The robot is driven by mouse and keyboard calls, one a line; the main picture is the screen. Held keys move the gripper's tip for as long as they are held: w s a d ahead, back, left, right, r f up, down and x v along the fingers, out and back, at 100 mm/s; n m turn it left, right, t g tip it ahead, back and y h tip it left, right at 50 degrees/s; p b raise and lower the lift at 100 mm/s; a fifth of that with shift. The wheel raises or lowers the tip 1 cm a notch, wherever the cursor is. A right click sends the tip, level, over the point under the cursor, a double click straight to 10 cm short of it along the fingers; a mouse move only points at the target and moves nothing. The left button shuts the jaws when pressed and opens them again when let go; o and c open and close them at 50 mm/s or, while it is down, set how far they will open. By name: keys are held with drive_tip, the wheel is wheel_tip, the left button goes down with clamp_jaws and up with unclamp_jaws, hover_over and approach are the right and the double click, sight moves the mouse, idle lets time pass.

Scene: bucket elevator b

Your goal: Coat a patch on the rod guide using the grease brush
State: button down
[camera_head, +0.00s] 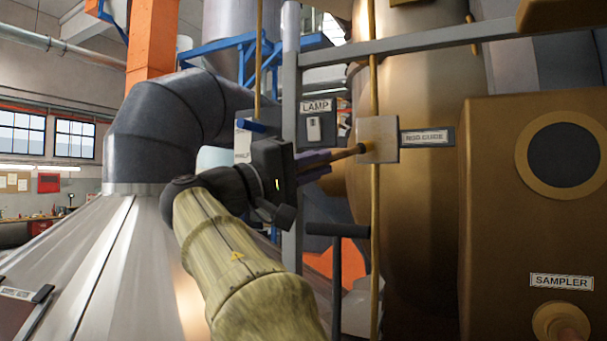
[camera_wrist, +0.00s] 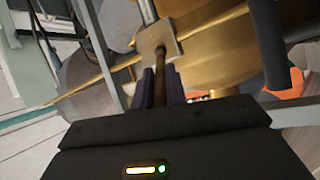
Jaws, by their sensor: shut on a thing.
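The rod guide is a tan square plate (camera_head: 379,139) on a thin vertical yellow rod, beside the label "ROD GUIDE" (camera_head: 427,138). My gripper (camera_head: 326,160) is left of the plate, with its fingers pointing at it. It is shut on the grease brush (camera_head: 348,153), a thin brown stick. The brush's far end meets the plate's left part in the head view; I cannot tell whether it touches. In the wrist view the brush (camera_wrist: 160,84) runs between my purple fingers (camera_wrist: 161,90) up to the plate (camera_wrist: 157,42). The bristles and any grease cannot be made out.
A grey post (camera_head: 290,90) and rail stand close by my gripper. A lamp switch panel (camera_head: 314,122) is just above it. A black-topped bar (camera_head: 337,230) stands below. The brass sampler housing (camera_head: 490,200) fills the right side.

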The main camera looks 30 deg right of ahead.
drive_tip(key=shift+s+d, duration=0.3)
drive_tip(key=shift+s, duration=0.1)
drive_tip(key=s+d+b, duration=0.2)
drive_tip(key=s+b, duration=0.1)
drive_tip(key=shift+d, duration=0.15)
idle(0.4)
